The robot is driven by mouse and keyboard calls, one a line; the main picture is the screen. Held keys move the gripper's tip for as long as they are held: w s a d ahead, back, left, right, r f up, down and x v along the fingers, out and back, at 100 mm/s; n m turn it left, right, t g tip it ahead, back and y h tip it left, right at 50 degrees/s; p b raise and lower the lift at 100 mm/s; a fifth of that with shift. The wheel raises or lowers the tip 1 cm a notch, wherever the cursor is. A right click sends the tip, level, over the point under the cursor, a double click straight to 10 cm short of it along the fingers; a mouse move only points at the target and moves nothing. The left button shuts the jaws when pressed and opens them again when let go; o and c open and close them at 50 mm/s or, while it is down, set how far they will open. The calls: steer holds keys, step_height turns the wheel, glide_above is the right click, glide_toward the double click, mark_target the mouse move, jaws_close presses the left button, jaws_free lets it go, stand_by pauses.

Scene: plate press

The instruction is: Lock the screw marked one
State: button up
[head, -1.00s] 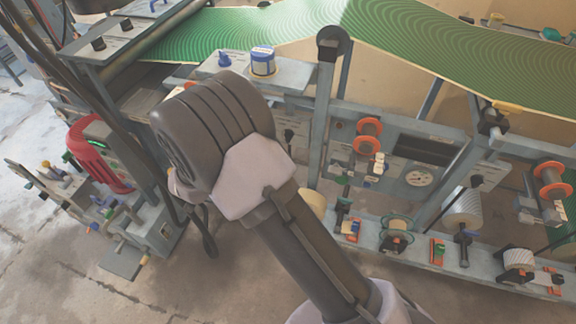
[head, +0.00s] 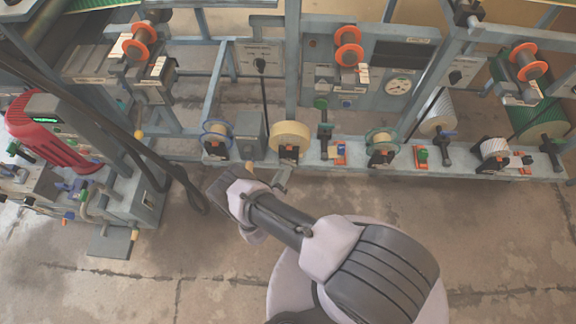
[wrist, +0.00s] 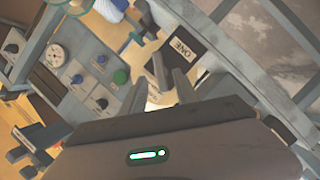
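In the wrist view a dark panel (wrist: 192,38) carries a white label reading ONE (wrist: 181,48), just beyond my fingertips. I cannot clearly make out the screw itself. My gripper (wrist: 171,68) shows its two fingers apart with a gap between them, and I see nothing held there. The fingers point toward the labelled panel; whether they touch it I cannot tell. In the head view my arm reaches up-left from the lower right toward the machine's lower rail, and its fingers cannot be told apart there.
The lower rail (head: 460,172) holds several rolls, including a cream roll (head: 291,136). A red unit (head: 45,132) with a green display stands at left, and dark cables hang beside it. Bare floor (head: 190,245) lies in front. Dials and knobs (wrist: 98,60) show in the wrist view.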

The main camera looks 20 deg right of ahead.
mark_target(288, 163)
steer(key=b+x, duration=0.1)
steer(key=x, duration=0.4)
steer(key=shift+w+d, duration=0.15)
steer(key=shift+w, duration=0.1)
jaws_close()
